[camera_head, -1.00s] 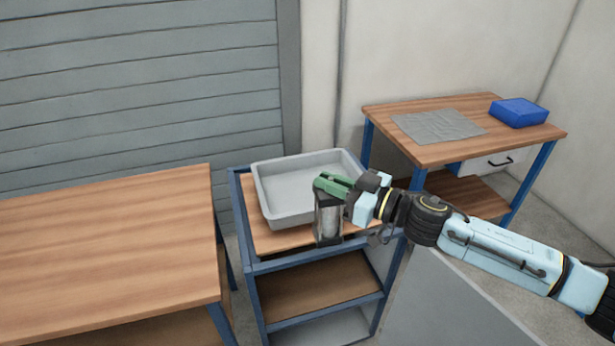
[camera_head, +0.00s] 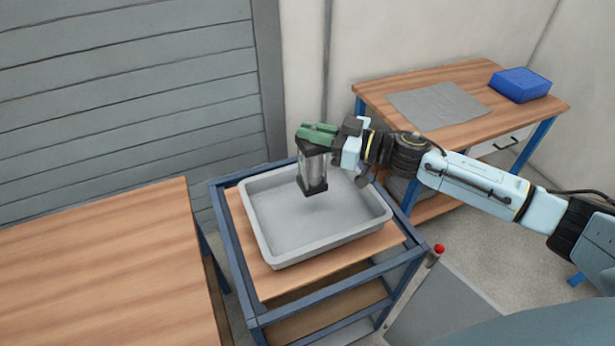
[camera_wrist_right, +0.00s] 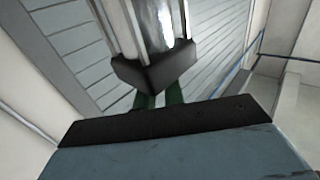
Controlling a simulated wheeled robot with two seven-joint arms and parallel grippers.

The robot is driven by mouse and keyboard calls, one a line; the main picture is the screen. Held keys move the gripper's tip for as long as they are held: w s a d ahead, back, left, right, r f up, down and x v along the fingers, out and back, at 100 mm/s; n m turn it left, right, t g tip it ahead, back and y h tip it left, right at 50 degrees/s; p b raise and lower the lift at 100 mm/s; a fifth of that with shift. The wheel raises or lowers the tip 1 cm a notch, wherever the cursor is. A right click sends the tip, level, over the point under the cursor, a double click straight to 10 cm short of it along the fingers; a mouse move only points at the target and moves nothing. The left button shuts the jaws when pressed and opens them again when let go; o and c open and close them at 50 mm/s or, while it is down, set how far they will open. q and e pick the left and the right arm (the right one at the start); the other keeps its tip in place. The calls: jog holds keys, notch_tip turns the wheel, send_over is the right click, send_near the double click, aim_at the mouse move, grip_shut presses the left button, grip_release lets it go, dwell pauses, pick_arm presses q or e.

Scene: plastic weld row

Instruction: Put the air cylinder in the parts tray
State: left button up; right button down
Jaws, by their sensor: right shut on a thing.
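The air cylinder (camera_head: 313,172) is a clear and silver tube with black end caps. My right gripper (camera_head: 318,134), with green fingers, is shut on its upper end and holds it upright. In the head view it hangs over the far part of the parts tray (camera_head: 262,248), a grey open tray on the wooden top of a blue-framed cart. It appears to be above the tray floor. In the right wrist view, the cylinder (camera_wrist_right: 150,30) shows with a black end cap close to the green fingers (camera_wrist_right: 160,98). My left gripper is not in view.
A wooden table (camera_head: 100,265) stands at the left, apart from the cart (camera_head: 275,285). At the back right, a workbench (camera_head: 455,85) holds a grey cloth (camera_head: 438,106) and a blue box (camera_head: 520,85). The tray floor looks empty.

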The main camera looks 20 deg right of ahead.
aim_at(314, 166)
jog(key=f+b, duration=0.1)
jog(key=f, duration=0.3)
jog(key=shift+s, duration=0.2)
jog(key=shift+w+f+b, duration=0.1)
jog(key=shift+f+b, duration=0.4)
jog(key=shift+f, duration=2.05)
jog(key=c, duration=1.8)
grip_release()
jog(key=shift+f, duration=0.25)
jog(key=shift+c, duration=0.2)
jog(key=o, duration=0.3)
jog(key=shift+o, duration=0.2)
jog(key=shift+d+r, duration=0.1)
jog(key=shift+r, duration=0.05)
jog(key=v, duration=1.2)
